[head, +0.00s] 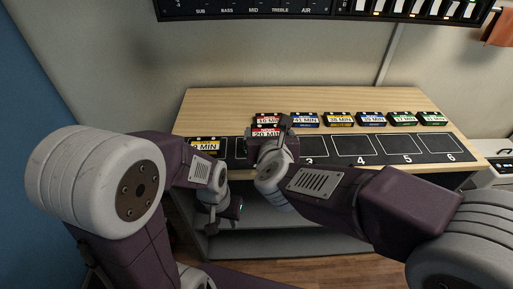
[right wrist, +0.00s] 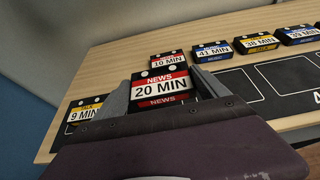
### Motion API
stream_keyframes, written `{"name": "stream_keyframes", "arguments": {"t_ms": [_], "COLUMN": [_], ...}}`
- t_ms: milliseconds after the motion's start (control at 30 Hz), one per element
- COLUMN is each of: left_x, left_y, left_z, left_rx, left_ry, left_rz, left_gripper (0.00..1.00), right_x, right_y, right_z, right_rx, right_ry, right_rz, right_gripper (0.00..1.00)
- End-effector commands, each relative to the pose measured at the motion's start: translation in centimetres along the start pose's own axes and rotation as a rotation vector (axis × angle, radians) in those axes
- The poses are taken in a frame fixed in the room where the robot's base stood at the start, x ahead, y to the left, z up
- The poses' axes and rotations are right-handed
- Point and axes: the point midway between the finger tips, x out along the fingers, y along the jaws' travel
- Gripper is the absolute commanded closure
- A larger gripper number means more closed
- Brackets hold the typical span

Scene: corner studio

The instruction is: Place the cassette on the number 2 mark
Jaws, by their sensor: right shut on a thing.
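My right gripper (head: 270,134) is shut on a red NEWS 20 MIN cassette (right wrist: 161,86); the cassette also shows in the head view (head: 265,132). The gripper is over the left part of the black numbered strip (head: 331,147), between the yellow cassette on its left end and the 3 mark. The number 2 mark is hidden behind my gripper and arm. I cannot tell whether the held cassette touches the strip. My left gripper (head: 222,218) hangs low in front of the table's front edge; its jaw opening is unclear.
A yellow 9 MIN cassette (head: 205,146) lies at the strip's left end. A red 10 MIN cassette (right wrist: 174,61) lies just behind the held one. A row of blue, yellow and green cassettes (head: 340,120) runs along the wooden table (head: 225,103). Marks 3 to 6 are empty.

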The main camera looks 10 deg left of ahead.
Motion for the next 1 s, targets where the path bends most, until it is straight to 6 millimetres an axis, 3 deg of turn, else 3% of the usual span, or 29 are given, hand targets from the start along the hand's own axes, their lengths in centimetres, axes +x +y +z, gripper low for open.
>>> {"name": "stream_keyframes", "arguments": {"t_ms": [100, 233, 367, 600, 1000], "left_x": [0.4, 0.5, 0.6, 2.6, 3.0], "left_y": [0.0, 0.0, 0.0, 0.0, -0.1], "left_z": [0.0, 0.0, 0.1, 0.3, 0.3], "left_rx": [0.000, 0.000, 0.000, 0.000, 0.000], "left_ry": [0.000, 0.000, 0.000, 0.000, 0.000], "left_rz": [0.000, 0.000, 0.000, 0.000, 0.000], "left_gripper": [0.64, 0.64, 0.64, 0.64, 0.64], "right_x": [2.3, 3.4, 3.6, 5.1, 5.2], "right_y": [2.1, 3.1, 3.2, 3.2, 3.2], "right_z": [-0.9, -1.2, -1.4, -5.0, -5.3], "right_rx": [0.000, 0.001, 0.002, 0.000, 0.002], "right_ry": [0.001, -0.001, 0.000, 0.000, -0.001], "right_rz": [0.001, 0.000, -0.001, -0.001, 0.000], "right_gripper": [0.58, 0.58, 0.58, 0.58, 0.58]}}
